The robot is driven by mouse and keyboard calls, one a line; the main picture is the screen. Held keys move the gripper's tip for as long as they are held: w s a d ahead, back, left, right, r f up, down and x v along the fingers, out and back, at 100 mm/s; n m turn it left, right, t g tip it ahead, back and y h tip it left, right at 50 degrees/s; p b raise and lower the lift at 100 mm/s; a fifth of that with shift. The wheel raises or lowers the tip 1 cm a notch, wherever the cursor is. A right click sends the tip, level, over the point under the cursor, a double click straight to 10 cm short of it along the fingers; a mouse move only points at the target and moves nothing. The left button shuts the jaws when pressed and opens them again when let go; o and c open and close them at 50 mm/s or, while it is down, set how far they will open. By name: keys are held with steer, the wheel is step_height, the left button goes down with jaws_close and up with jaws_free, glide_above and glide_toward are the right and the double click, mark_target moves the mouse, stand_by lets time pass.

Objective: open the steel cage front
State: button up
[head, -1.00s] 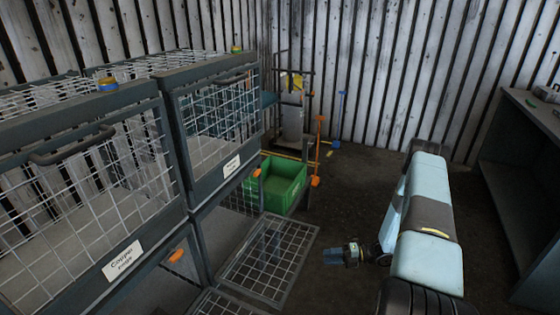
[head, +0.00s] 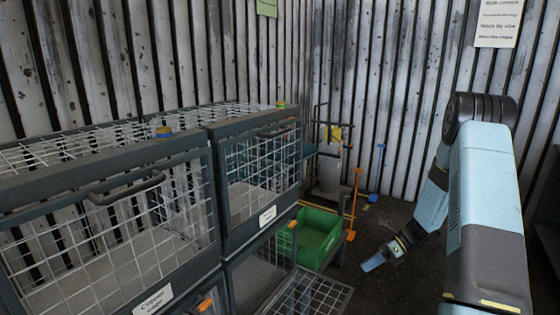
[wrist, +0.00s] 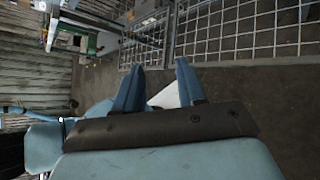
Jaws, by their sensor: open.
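No label that I can read says steel. The upper left cage front (head: 110,225) is shut, with a dark bar handle and a tag that reads copper cage. The upper right cage front (head: 262,170) is shut too; its tag is too small to read. Below it, a mesh front (head: 312,296) is folded down and open, cut off by the picture's bottom edge. My gripper (head: 372,264) is right of this panel, apart from it. In the wrist view my gripper (wrist: 158,78) is open, its blue fingers spread, with mesh panels (wrist: 245,32) beyond.
A green bin (head: 322,232) stands behind the open panel. A trolley (head: 330,165) and orange and blue stands are near the back corner. A dark bench edge (head: 548,200) is at the right.

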steer(key=s+a+r+n+h, duration=0.2)
steer(key=s+r+n, duration=0.15)
steer(key=r, duration=0.45)
steer(key=s+a+r+n+t+h, duration=0.1)
steer(key=s+r+n+h, duration=0.2)
steer(key=r+n, duration=0.35)
steer(key=s+a+r+n+h, duration=0.2)
steer(key=s+r+n, duration=0.1)
steer(key=r, duration=0.6)
steer(key=s+r+n+t+h, duration=0.2)
steer(key=s+r+n, duration=0.4)
steer(key=s, duration=0.3)
steer(key=s+r+n+t+h, duration=0.2)
steer(key=s+r+n+t, duration=0.2)
steer(key=s, duration=0.5)
steer(key=shift+s+a+r+n+t+h, duration=0.35)
steer(key=shift+r+n, duration=0.75)
steer(key=shift+r, duration=0.5)
